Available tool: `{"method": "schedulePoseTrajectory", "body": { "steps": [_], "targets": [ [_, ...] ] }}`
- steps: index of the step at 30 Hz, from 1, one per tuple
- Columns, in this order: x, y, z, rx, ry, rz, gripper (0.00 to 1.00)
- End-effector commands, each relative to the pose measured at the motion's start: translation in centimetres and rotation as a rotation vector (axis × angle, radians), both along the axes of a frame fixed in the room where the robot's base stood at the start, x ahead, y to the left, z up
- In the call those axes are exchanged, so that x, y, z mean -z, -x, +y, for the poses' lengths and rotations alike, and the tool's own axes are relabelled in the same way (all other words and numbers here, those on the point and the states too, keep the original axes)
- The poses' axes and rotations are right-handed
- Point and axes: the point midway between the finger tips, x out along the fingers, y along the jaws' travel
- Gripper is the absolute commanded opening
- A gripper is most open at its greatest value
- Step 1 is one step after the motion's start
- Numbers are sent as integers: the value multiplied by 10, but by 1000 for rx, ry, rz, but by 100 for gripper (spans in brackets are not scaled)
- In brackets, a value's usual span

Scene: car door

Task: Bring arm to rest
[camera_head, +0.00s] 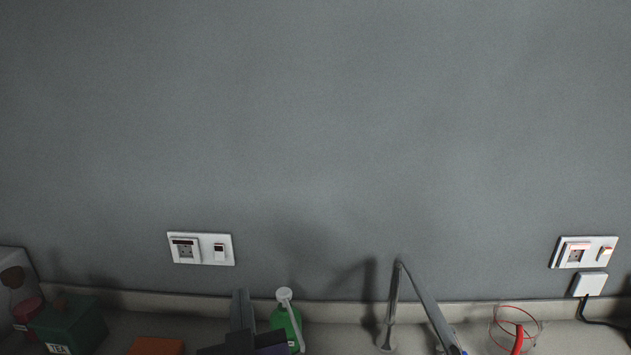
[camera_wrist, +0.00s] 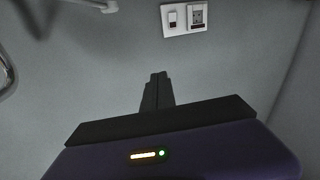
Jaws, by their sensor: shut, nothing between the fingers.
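My gripper (camera_head: 241,294) shows at the bottom of the head view, its dark grey fingers together and pointing up in the picture. The dark palm and a bit of the purple housing show below them. In the wrist view my gripper (camera_wrist: 158,76) has its two fingers closed against each other with nothing between them. The fingers stand out against the bare grey wall (camera_head: 330,130). Most of my arm is out of the picture. No car door shows in either view.
A green bottle (camera_head: 289,325) with a white top stands just right of my gripper. A grey lamp (camera_head: 430,308) stands farther right. A green box (camera_head: 68,325) and an orange box (camera_head: 157,346) are at left. Wall sockets (camera_head: 200,248) (camera_head: 583,252) sit above the counter. The wall above is clear.

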Motion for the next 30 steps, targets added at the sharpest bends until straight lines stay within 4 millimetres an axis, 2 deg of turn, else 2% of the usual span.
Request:
{"method": "schedulePoseTrajectory", "body": {
  "steps": [5, 12, 16, 24, 30],
  "targets": [
    [31, 28, -27, -73, 32, -55, 0],
    [78, 85, -88, -124, 50, -97, 0],
    [97, 120, -125, -125, 46, -98, 0],
    [123, 198, -198, -66, 19, -63, 0],
    [133, 258, -245, 20, -13, 2, 0]
  ]
}}
